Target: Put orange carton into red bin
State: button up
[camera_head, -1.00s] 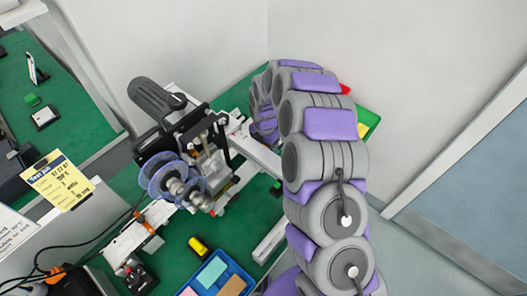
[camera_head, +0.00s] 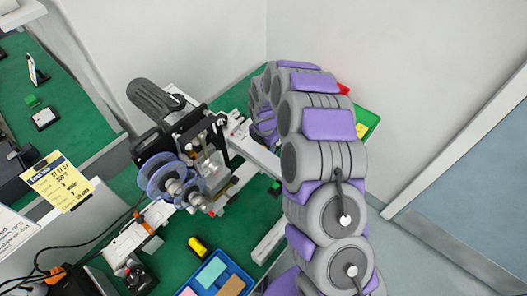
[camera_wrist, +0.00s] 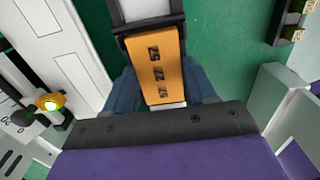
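The orange carton (camera_wrist: 165,66) with dark print on its face shows in the wrist view, at the end of a white strip with a black frame around it. My gripper (camera_wrist: 165,92) has a dark blue finger on each side of the carton's lower part. The fingers look close to its sides, but I cannot tell whether they press on it. In the head view my arm hides the gripper and the carton. A small red edge (camera_head: 344,88), perhaps of the red bin, shows behind my arm; the rest is hidden.
A coder machine (camera_head: 190,150) with clear reels stands left of my arm on the green bench. A blue tray (camera_head: 232,268) with coloured blocks and a yellow item (camera_head: 198,246) lie in front. A green tray (camera_head: 372,118) is behind my arm, near the wall.

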jog(key=shift+a, duration=0.1)
jog(key=shift+c, duration=1.4)
jog(key=shift+a, duration=0.1)
jog(key=shift+r+p, duration=0.7)
jog(key=shift+r, duration=1.8)
